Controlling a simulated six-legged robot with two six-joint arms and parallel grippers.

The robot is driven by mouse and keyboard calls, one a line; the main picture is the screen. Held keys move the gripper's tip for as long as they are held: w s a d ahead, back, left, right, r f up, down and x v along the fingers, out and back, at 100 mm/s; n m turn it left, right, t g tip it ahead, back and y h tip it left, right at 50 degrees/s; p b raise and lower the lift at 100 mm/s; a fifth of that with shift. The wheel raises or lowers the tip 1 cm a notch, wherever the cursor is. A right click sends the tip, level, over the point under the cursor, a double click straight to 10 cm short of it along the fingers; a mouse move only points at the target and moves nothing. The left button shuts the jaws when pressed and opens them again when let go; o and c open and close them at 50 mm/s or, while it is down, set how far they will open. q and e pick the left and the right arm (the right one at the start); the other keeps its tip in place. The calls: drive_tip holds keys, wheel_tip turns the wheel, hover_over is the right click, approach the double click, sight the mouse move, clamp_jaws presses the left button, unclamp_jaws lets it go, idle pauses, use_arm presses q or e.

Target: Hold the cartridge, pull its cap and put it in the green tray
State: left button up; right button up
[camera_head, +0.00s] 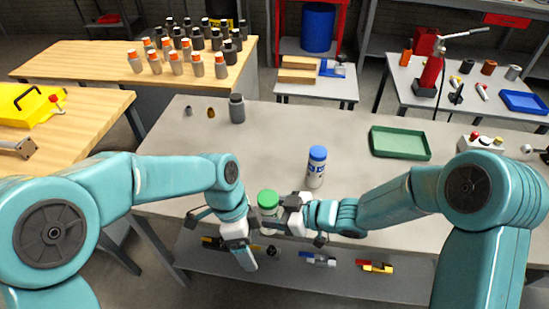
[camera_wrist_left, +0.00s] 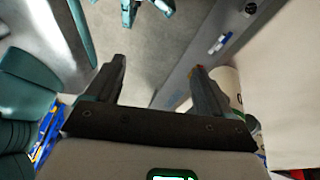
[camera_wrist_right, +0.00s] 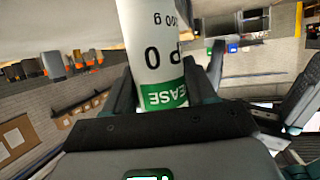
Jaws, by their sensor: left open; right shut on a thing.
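The white cartridge (camera_head: 268,212) with a green cap (camera_head: 268,197) is near the table's front edge. My right gripper (camera_head: 281,208) is shut on it from the right. In the right wrist view the white cartridge (camera_wrist_right: 152,45) with its green band stands between the fingers; its cap is out of that view. My left gripper (camera_head: 226,240) is open and empty, just left of the cartridge and lower in the picture. The left wrist view shows its fingers (camera_wrist_left: 157,70) apart with nothing between them. The green tray (camera_head: 399,156) lies empty on the right of the table.
A blue-capped white cartridge (camera_head: 316,170) stands on the grey table (camera_head: 270,130) behind my right gripper. A grey bottle (camera_head: 237,108) and two small parts stand at the back left. A control box (camera_head: 482,143) is right of the tray. The table's middle is clear.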

use_arm(q)
wheel_tip(320, 180, up, 10)
drive_tip(key=w+d+m+y, duration=0.2)
drive_tip(key=d+m, duration=0.1)
drive_tip(key=m, duration=0.3)
drive_tip(key=m+t+y, duration=0.2)
drive_tip(key=m+t, duration=0.2)
drive_tip(key=m, duration=0.1)
approach(270, 196)
drive_tip(key=f, duration=0.8)
drive_tip(key=shift+w+a, duration=0.4)
drive_tip(key=shift+s, duration=0.1)
drive_tip(key=c, duration=1.3)
drive_tip(key=shift+r, duration=0.15)
drive_tip(key=shift+r, duration=0.95)
